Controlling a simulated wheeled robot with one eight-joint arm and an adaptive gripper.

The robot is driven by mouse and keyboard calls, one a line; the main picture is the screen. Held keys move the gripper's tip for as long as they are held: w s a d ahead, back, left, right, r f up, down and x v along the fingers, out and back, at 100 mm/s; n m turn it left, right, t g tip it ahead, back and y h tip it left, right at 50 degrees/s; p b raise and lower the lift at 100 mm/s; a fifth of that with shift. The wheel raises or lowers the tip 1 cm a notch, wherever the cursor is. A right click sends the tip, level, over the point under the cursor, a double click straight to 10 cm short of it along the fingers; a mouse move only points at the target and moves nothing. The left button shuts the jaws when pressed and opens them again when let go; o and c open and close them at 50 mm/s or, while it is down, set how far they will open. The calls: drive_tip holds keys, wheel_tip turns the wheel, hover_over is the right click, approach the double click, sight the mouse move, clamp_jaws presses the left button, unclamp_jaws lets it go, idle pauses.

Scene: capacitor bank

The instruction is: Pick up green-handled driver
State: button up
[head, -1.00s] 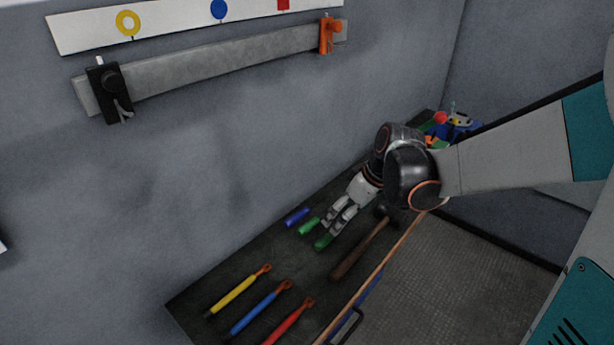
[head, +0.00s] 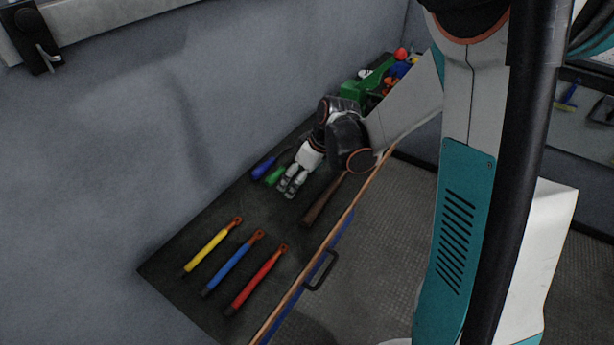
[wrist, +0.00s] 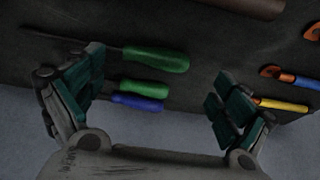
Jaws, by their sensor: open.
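Two green-handled drivers show in the wrist view. The larger green handle (wrist: 158,60) has a long dark shaft running left. A smaller green handle (wrist: 145,88) lies just below it in the picture, beside a blue-handled driver (wrist: 138,103). In the head view one green handle (head: 275,176) shows beside the blue one (head: 263,168); the other is hidden by my gripper (head: 289,186). My gripper (wrist: 157,98) is open and empty. Its fingers stand either side of the handles in the wrist picture; I cannot tell the height gap.
A dark bench top (head: 185,225) holds yellow (head: 212,247), blue (head: 233,263) and red (head: 257,279) tools with orange ends. A hammer's brown handle (head: 322,200) lies close right of my gripper. A green bin (head: 362,93) stands behind. The wall borders the bench's left.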

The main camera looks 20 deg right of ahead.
drive_tip(key=x, duration=0.2)
drive_tip(key=b+x, duration=0.1)
drive_tip(key=x, duration=0.1)
drive_tip(key=shift+w+d, duration=0.2)
drive_tip(key=c, duration=1.2)
